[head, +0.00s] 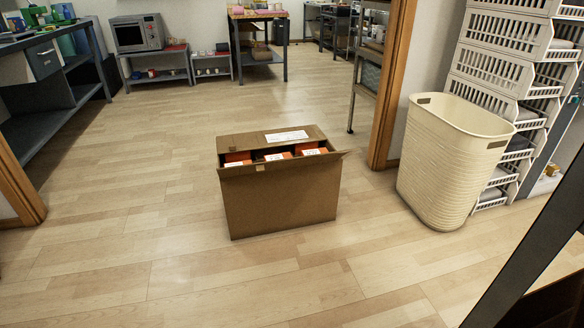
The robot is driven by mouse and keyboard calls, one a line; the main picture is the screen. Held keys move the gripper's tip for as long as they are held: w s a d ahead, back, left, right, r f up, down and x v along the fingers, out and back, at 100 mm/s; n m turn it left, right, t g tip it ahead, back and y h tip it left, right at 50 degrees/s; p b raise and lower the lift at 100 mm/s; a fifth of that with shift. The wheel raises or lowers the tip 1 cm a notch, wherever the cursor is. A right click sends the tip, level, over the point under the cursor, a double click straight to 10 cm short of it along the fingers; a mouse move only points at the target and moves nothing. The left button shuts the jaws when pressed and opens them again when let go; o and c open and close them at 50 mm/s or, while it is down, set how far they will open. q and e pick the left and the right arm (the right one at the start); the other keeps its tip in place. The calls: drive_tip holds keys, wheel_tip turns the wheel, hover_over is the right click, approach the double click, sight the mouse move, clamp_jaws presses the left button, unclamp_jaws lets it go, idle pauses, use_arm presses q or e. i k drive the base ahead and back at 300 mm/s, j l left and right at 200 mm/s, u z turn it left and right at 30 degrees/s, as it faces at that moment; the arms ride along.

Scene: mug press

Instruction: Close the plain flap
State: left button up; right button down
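A brown cardboard box (283,203) stands upright on the floor in the middle of the head view. Its top is partly open, and several orange items with white labels show inside. The far flap (240,141) carries a white label (287,136) and lies tilted at the back of the opening. The near flap (306,164) has no white label and looks plain apart from a small tan patch. It shows as a narrow strip along the front edge, tilted outward and open. Neither of my grippers is in view.
A cream laundry basket (445,172) stands to the right, beside stacked white crates (497,62). A wooden door frame (391,85) rises behind the box to the right. A workbench (50,95) is at the left. The floor around the box is clear, especially left and in front.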

sight(271, 165)
drive_tip(key=i+j+z, duration=0.1)
drive_tip(key=i+j, duration=0.15)
drive_tip(key=i+j+z, duration=0.1)
drive_tip(key=j, duration=0.3)
drive_tip(key=i+j+z, duration=0.15)
drive_tip(key=i+j, duration=0.15)
drive_tip(key=j, duration=0.1)
